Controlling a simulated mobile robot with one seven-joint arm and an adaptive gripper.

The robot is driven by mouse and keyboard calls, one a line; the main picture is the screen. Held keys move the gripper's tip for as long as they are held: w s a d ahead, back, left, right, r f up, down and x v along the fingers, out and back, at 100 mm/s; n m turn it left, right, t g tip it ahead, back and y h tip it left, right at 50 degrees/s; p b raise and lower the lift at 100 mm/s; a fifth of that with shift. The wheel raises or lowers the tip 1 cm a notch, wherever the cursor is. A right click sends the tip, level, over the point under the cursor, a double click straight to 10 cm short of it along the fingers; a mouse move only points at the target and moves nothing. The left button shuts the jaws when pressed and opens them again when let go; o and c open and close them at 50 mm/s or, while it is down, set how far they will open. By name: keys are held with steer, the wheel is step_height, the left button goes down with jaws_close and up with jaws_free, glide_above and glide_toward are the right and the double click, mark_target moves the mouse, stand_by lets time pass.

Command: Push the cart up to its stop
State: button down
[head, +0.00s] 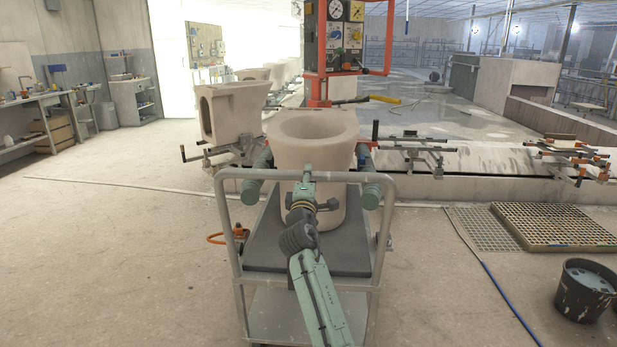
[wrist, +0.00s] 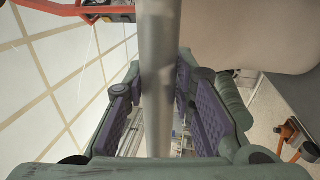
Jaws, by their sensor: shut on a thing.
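The cart (head: 384,235) is a grey metal trolley with a tubular handle frame and a dark mat (head: 262,247) on its deck. A pale toilet bowl (head: 312,140) stands upright on the mat. My gripper (head: 303,186) is at the middle of the handle's top bar. In the wrist view the purple-padded fingers of my gripper (wrist: 162,98) are on either side of the grey handle bar (wrist: 160,45), shut on it. The cart's far end faces the carousel edge (head: 460,187). I cannot make out the stop; the cart and bowl hide that spot.
Teal cylinders (head: 370,192) flank the bowl. A second pale ceramic piece (head: 228,112) stands behind left on a carousel fixture. A red-framed control post (head: 335,50) rises behind the bowl. A grating (head: 555,228) and black bucket (head: 585,290) are at right. The left floor is clear.

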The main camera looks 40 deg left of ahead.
steer(key=shift+w+r, duration=0.1)
steer(key=shift+r, duration=0.1)
steer(key=c, duration=1.3)
jaws_free()
steer(key=shift+a+f, duration=0.1)
steer(key=shift+f, duration=0.05)
steer(key=shift+c, duration=0.2)
steer(key=v, duration=1.2)
